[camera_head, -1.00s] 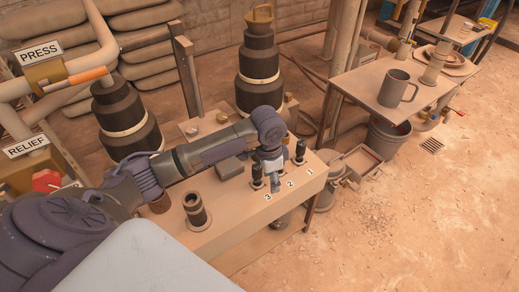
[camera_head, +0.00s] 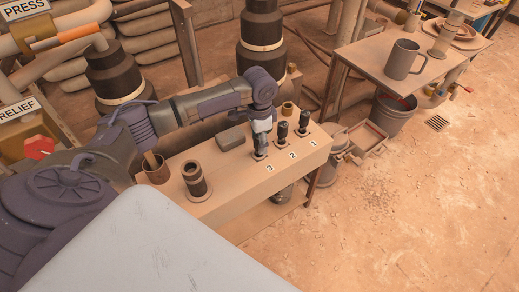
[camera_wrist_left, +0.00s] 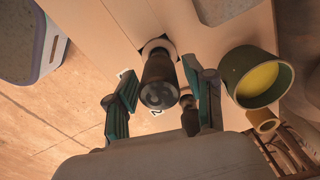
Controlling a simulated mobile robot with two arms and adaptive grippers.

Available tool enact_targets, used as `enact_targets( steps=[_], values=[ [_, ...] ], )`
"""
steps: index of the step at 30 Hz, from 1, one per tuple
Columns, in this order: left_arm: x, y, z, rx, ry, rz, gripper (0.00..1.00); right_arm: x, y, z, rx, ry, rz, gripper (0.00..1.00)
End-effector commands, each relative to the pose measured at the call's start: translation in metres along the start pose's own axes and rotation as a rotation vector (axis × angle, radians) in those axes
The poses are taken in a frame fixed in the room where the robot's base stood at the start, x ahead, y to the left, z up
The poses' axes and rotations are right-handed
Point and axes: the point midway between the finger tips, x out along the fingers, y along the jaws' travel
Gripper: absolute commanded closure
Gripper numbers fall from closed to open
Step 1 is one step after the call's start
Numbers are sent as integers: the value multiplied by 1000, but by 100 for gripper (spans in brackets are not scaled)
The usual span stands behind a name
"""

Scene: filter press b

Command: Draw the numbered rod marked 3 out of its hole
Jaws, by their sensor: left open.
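Rod 3 (camera_head: 259,154) stands upright in its collar by the number 3 on the bench top, largely hidden by my left gripper (camera_head: 261,141) in the head view. In the left wrist view, its dark round end (camera_wrist_left: 160,93) lies between the two spread fingers of my left gripper (camera_wrist_left: 163,104). The fingers look apart from the rod on both sides. Rod 2 (camera_head: 282,133) and rod 1 (camera_head: 304,120) stand upright in a row to the right, with dark handles. Another dark rod (camera_wrist_left: 190,118) shows beyond the right finger in the wrist view. My right gripper is out of view.
A grey block (camera_head: 231,138) lies behind rod 3 on the bench (camera_head: 235,190). A dark ribbed post (camera_head: 195,180) and a brown cup (camera_head: 155,168) stand to the left. A dark cup with a yellow inside (camera_wrist_left: 258,77) is close to the right finger.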

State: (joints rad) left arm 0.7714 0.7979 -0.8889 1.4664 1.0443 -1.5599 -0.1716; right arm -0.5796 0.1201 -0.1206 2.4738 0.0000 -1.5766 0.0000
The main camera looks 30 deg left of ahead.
Motion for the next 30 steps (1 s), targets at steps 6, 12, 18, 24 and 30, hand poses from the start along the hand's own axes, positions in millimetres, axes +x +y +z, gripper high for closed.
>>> enact_targets(
  steps=[6, 12, 18, 24, 30],
  values=[
    [29, 0, 0, 0, 0, 0, 47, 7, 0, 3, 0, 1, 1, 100],
    [36, 0, 0, 0, 0, 0, 47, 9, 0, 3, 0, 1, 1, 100],
    [36, 0, 0, 0, 0, 0, 47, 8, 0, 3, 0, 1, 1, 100],
    [36, 0, 0, 0, 0, 0, 77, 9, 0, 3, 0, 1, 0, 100],
    [36, 0, 0, 0, 0, 0, 100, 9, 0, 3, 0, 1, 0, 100]
  ],
)
